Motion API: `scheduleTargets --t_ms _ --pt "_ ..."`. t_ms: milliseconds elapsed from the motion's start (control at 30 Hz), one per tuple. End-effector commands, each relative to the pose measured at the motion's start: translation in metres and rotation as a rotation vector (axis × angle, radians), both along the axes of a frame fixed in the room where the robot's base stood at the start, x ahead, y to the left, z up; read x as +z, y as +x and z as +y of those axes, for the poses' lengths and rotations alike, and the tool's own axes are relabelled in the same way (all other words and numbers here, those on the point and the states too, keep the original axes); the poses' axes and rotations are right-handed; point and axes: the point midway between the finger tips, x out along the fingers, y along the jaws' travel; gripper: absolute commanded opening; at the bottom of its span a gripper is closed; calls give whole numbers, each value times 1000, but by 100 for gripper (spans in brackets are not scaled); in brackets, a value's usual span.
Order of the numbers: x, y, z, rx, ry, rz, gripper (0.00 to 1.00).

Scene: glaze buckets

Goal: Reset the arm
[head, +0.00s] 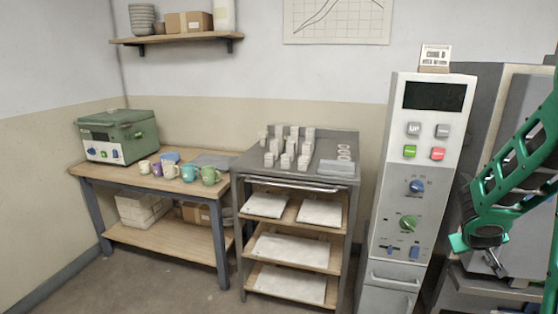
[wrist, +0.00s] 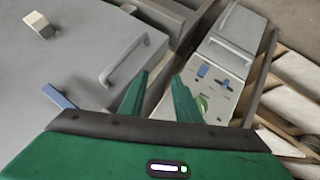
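My green arm (head: 525,165) reaches in from the right edge of the head view, bent, with its end low in front of the grey cabinet right of the control column. My gripper (wrist: 160,76) shows in the wrist view as two green fingers standing apart with nothing between them. In the head view the dark wrist and a green finger tip show, but the gap between the fingers is not clear.
The control column (head: 418,180) stands left of my arm; its panel shows in the wrist view (wrist: 208,95). A grey surface with a handle (wrist: 125,58) lies beyond the fingers. Left stand a shelved cart (head: 250,162) and a table (head: 155,228) with mugs (head: 189,172) and a green box (head: 118,135).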

Motion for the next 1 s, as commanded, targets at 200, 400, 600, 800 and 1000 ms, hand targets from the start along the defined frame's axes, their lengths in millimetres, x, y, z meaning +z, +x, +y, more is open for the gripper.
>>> scheduleTargets --t_ms 200,400,600,800,1000 --pt "28 -80 21 -146 174 101 30" --pt "44 -158 57 -259 353 202 30" --pt "57 -238 105 -345 538 315 30" --pt "67 -302 148 -390 684 420 30" --pt "71 -330 167 -403 744 474 30"
